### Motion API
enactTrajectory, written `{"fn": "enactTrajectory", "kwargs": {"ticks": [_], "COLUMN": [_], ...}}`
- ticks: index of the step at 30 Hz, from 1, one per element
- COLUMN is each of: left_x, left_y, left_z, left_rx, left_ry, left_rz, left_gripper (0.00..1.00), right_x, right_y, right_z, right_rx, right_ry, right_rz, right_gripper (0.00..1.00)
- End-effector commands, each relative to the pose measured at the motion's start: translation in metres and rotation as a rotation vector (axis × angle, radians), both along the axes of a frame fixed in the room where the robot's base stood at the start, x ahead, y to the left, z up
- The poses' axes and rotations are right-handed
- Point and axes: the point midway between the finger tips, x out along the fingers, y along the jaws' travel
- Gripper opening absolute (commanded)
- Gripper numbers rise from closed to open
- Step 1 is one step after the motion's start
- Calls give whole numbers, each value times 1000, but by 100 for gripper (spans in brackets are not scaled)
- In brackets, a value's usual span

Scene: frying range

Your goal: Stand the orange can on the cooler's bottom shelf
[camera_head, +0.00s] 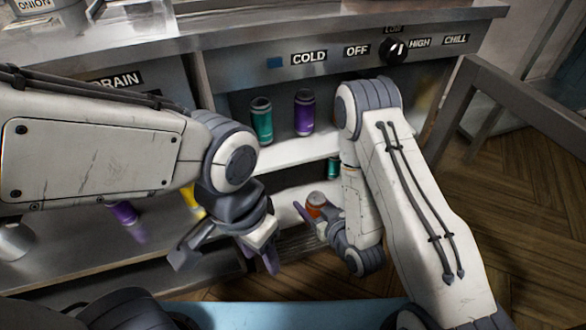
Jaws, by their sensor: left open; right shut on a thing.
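The orange can (316,200) is in the lower part of the cooler (240,75), roughly upright, with its grey top showing. My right gripper (319,214) is shut on it, and the fingers and wrist hide its lower part. The can is over the cooler's white bottom shelf (287,214); I cannot tell whether its base touches the shelf. My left gripper (226,256) is open and empty, in front of the counter to the left of the can.
A teal can (261,121) and a purple can (304,112) stand on the cooler's upper shelf (290,152). Another teal can (333,168) is below, partly hidden by my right arm.

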Motion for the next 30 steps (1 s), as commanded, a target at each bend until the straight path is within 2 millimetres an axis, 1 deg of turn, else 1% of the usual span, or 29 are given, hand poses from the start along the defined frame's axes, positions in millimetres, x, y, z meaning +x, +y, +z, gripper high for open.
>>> {"fn": "enactTrajectory", "kwargs": {"ticks": [1, 2, 3, 5, 15, 18, 21, 22, 24, 30], "left_x": [0, 0, 0, 0, 0, 0, 0, 0, 0, 0], "left_y": [0, 0, 0, 0, 0, 0, 0, 0, 0, 0], "left_z": [-19, -23, -18, -19, -42, -49, -54, -55, -63, -68], "left_rx": [0, 1, 1, 1, 0, 0, 0, 0, 1, 1], "left_ry": [0, 1, 1, 1, 0, 0, 0, 0, 1, 1], "left_rz": [0, 0, 0, 0, 0, 0, 0, 0, 0, 0], "left_gripper": [50, 50, 50, 50, 50, 50, 50, 50, 50, 50], "right_x": [9, 13, 25, 41, 128, 150, 168, 172, 169, 169], "right_y": [2, 4, 8, 13, 42, 50, 56, 57, 56, 56], "right_z": [-6, -5, 0, 1, -1, -1, -1, -1, -16, -25], "right_rx": [3, 3, 3, 3, 3, 3, 3, 3, 1, 1], "right_ry": [-11, -11, -12, -12, -8, -6, -6, -4, 3, 0], "right_rz": [-1, -1, 0, -1, 0, 1, 1, 0, 0, 0], "right_gripper": [0, 0, 0, 0, 0, 0, 0, 0, 0, 0]}}
